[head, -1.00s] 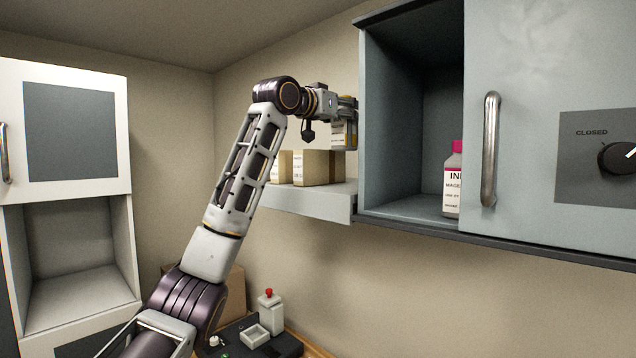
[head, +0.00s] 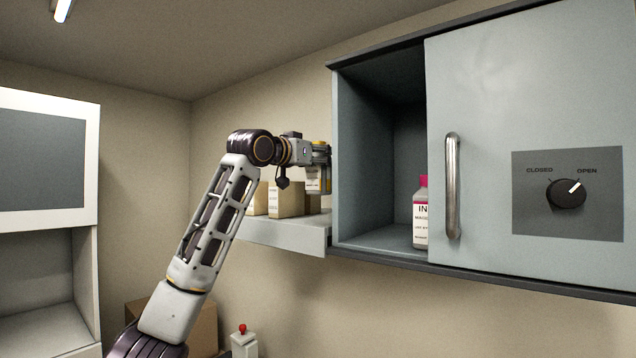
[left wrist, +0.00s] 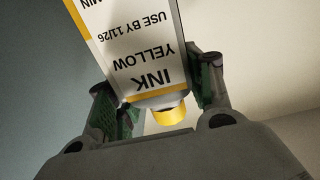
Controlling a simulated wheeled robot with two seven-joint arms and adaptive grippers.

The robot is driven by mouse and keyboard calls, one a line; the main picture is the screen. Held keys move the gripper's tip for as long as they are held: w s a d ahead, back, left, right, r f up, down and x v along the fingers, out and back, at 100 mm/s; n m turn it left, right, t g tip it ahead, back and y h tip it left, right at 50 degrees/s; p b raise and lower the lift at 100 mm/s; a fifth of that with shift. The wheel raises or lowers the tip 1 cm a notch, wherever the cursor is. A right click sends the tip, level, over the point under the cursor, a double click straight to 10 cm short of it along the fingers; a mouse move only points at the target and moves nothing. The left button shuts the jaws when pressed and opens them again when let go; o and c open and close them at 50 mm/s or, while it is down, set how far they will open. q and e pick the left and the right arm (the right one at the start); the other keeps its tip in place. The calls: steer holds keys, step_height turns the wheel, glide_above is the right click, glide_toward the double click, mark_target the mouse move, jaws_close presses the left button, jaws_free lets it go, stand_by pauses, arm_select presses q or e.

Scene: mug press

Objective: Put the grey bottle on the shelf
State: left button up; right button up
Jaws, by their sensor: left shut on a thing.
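My left gripper (head: 321,166) is shut on a bottle, which shows in the left wrist view (left wrist: 138,42) with a white label reading "INK YELLOW", a yellow cap and a little grey body by the neck. In the head view the held bottle (head: 313,183) is small and partly hidden by the gripper. It is over the right part of an open wall shelf (head: 275,235), just left of the cabinet. Whether its base touches the shelf cannot be told. No plain grey bottle shows. My right gripper is not in view.
Cardboard boxes (head: 287,200) stand on the shelf, left of the held bottle. The wall cabinet's side (head: 354,160) is close on the right. Inside its open bay stands a magenta-capped ink bottle (head: 421,215). A door with a handle (head: 452,185) and a dial (head: 566,193) covers the rest.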

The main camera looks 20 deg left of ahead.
mark_target(312, 181)
arm_select(q)
steer(key=shift+w+f, duration=0.1)
steer(key=shift+f, duration=0.8)
steer(key=shift+f, duration=1.35)
steer(key=shift+f+p, duration=0.35)
steer(key=shift+f, duration=0.4)
steer(key=shift+f, duration=0.15)
steer(key=o, duration=1.4)
